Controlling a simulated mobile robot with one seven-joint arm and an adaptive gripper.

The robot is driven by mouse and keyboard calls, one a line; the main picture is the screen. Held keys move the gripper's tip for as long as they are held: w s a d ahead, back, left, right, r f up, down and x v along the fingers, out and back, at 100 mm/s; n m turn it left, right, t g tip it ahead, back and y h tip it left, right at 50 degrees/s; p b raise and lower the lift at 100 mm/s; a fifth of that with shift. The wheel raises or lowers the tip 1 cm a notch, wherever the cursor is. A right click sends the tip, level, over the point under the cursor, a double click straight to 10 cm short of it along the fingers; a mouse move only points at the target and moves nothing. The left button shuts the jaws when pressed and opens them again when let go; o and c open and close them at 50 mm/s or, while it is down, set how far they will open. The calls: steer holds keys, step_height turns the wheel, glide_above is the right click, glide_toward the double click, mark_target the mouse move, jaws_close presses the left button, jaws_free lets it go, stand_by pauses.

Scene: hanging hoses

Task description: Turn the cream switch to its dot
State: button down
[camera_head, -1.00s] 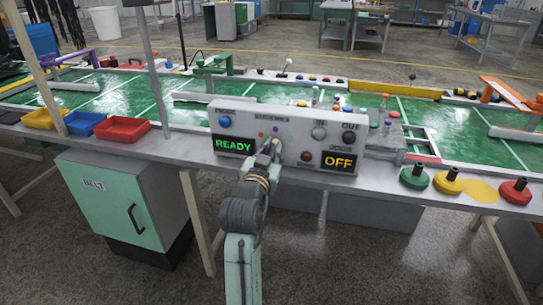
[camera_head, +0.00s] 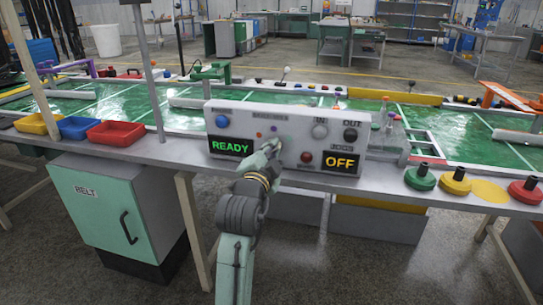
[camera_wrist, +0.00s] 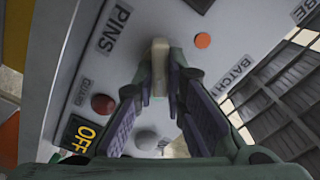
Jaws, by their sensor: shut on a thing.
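The cream switch (camera_wrist: 158,68) is an upright-looking bar on the grey control panel in the wrist view. My gripper (camera_wrist: 160,84) has its purple-padded fingers on either side of the switch and is shut on it. An orange-red dot (camera_wrist: 203,40) lies to the right of the switch's upper end, apart from it. In the head view my gripper (camera_head: 272,148) is at the middle of the control panel (camera_head: 240,117) and mostly hides the switch.
The panel also bears a red button (camera_wrist: 103,104), a green READY display (camera_head: 231,146), an OFF display (camera_head: 340,162) and a blue button (camera_head: 222,121). Coloured bins (camera_head: 115,134) stand left. Green, yellow and red knobbed discs (camera_head: 455,182) stand right.

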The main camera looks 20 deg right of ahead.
steer(key=shift+m, duration=0.5)
steer(key=c, duration=1.6)
jaws_free()
steer(key=shift+c, duration=0.2)
steer(key=v, duration=0.7)
steer(key=shift+s, duration=0.25)
steer(key=shift+a, duration=0.1)
